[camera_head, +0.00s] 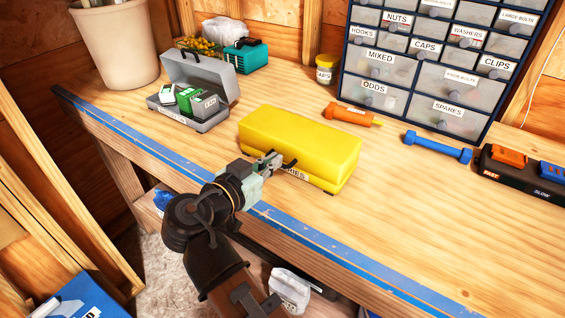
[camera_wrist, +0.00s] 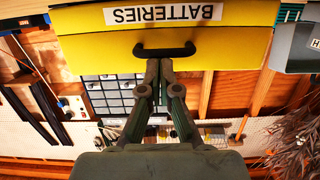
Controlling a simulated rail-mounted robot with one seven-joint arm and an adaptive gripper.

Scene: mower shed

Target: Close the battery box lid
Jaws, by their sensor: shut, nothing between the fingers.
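The yellow battery box (camera_head: 300,140) stands near the front of the workbench, and its lid lies down over the body. I cannot tell whether a slim gap is left at the seam. Its white label (camera_wrist: 164,14) reads BATTERIES in the wrist view. A black handle (camera_wrist: 164,50) sits on the front edge of the lid. My gripper (camera_head: 272,160) is at the front of the box, fingers together and empty. In the wrist view the fingertips (camera_wrist: 159,66) are at the middle of the handle, and I cannot tell if they touch it. My gripper partly hides the label in the head view.
An open grey case (camera_head: 205,122) with small boxes stands to the left. A teal case (camera_head: 245,55) is behind it. An orange tool (camera_head: 348,114), a blue tool (camera_head: 437,146) and a drawer cabinet (camera_head: 420,75) are behind and right. The bench front at right is clear.

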